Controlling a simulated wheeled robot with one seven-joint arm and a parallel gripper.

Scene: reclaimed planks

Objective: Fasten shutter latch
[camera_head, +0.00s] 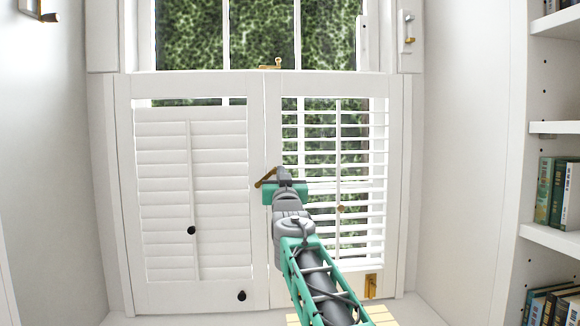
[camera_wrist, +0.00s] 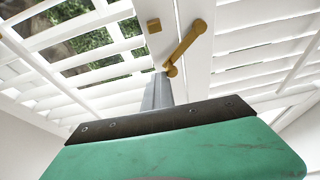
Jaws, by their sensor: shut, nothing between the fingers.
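The white shutter has a left panel (camera_head: 155,290) with closed slats and a right panel (camera_head: 395,180) with open slats. The brass latch (camera_head: 264,178) sits where the panels meet, just left of my gripper (camera_head: 284,172). In the wrist view the latch arm (camera_wrist: 187,46) is slanted, with a round knob at its lower end. A small brass catch block (camera_wrist: 153,25) shows apart from the arm, on the side of the open slats. My gripper's fingers (camera_wrist: 165,80) are shut and empty, with the tip close beside the knob. I cannot tell whether they touch. My gripper hides the catch in the head view.
A brass window fastener (camera_head: 270,64) is above the shutter. Black knobs (camera_head: 191,230) and a brass bolt (camera_head: 370,286) are on the panels. A bookshelf (camera_head: 548,128) with books stands at the right. A wall fitting (camera_head: 408,40) is at upper right. The left panel's front is clear.

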